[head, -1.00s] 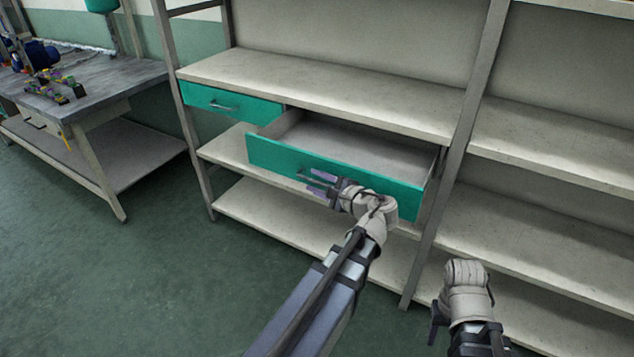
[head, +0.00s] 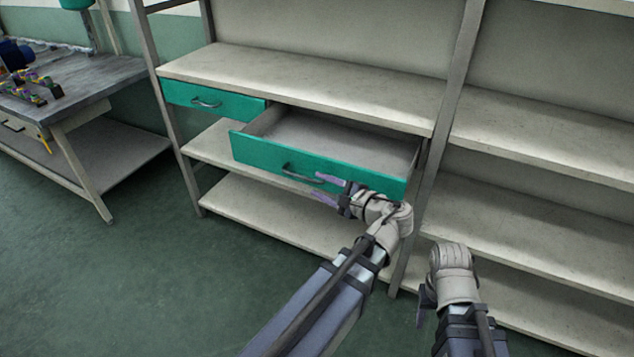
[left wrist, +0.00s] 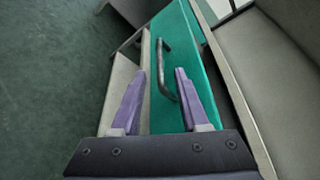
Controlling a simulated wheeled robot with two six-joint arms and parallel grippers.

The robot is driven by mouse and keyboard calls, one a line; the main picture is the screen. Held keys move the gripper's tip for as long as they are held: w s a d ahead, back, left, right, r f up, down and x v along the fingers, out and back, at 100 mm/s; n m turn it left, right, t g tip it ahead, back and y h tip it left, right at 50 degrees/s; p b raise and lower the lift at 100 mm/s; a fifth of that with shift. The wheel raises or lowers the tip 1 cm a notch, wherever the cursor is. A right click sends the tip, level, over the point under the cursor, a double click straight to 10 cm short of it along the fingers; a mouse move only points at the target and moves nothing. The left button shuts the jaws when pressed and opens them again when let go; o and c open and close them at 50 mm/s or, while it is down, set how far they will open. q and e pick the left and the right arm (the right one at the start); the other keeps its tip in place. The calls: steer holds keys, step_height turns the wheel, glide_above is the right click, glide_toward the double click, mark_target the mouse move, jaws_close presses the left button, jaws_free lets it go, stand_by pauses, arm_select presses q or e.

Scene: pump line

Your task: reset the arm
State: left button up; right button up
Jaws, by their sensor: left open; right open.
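The open teal-fronted drawer (head: 245,149) is pulled out from under the shelf, and it looks empty inside. Its dark bar handle (head: 290,172) also shows in the left wrist view (left wrist: 165,62), in line with the gap between my fingers. My left gripper (head: 323,186) is open and empty in front of the drawer front, its purple fingers pointing left towards the handle. In the left wrist view my left gripper (left wrist: 160,75) has both fingers apart, with nothing gripped. My right gripper (head: 426,300) is low at the right, its fingers mostly hidden behind my own wrist.
A second teal drawer (head: 212,101) at the left is shut. The grey shelf unit (head: 300,75) has bare shelves. A workbench (head: 90,85) with small coloured parts stands at the far left. The green floor (head: 130,290) in front is clear.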

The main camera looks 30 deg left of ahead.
stand_by(0.4)
arm_select(q)
steer(key=s+d+r+n+g+h+p, duration=0.2)
steer(key=s+d+h+p, duration=0.4)
steer(key=d+p, duration=0.5)
steer(key=s+d+r+n+g+h+p, duration=0.3)
steer(key=s+d+h+p, duration=0.4)
steer(key=d+p, duration=0.4)
steer(key=shift+s+n+g, duration=0.15)
steer(key=shift+n+g, duration=0.15)
steer(key=shift+n, duration=0.5)
